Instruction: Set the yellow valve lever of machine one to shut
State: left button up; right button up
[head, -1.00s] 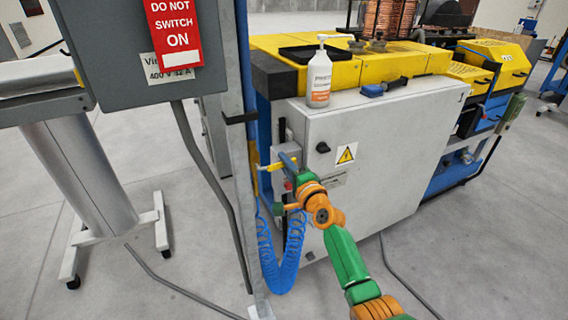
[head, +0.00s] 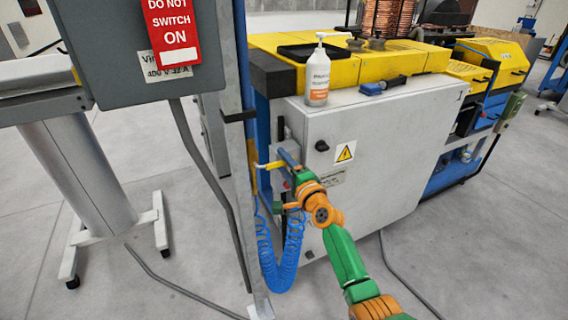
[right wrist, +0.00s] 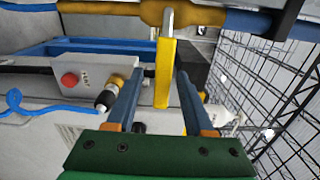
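The yellow valve lever (head: 268,166) shows small in the head view, beside the front left edge of the grey cabinet. In the right wrist view the lever (right wrist: 163,75) stands upright in the picture, below a brass valve body (right wrist: 190,14) on a blue pipe. My right gripper (right wrist: 160,76) is open, its two blue fingers on either side of the lever. A gap shows between the left finger and the lever; contact on the right side is unclear. In the head view my right gripper (head: 284,160) is at the lever. My left gripper is not in view.
A blue coiled hose (head: 282,262) hangs below my right gripper. A grey post (head: 238,190) stands just left. A box with a red button (right wrist: 69,80) and wire mesh (right wrist: 275,75) flank the lever. A pump bottle (head: 317,82) stands on the cabinet (head: 385,150).

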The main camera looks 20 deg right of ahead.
jog(key=shift+s+r+p, duration=0.1)
jog(key=shift+s+p, duration=0.2)
jog(key=shift+s, duration=0.1)
jog(key=s+p, duration=0.1)
jog(key=s, duration=0.5)
jog(key=shift+s, duration=0.15)
jog(key=shift+d, duration=0.15)
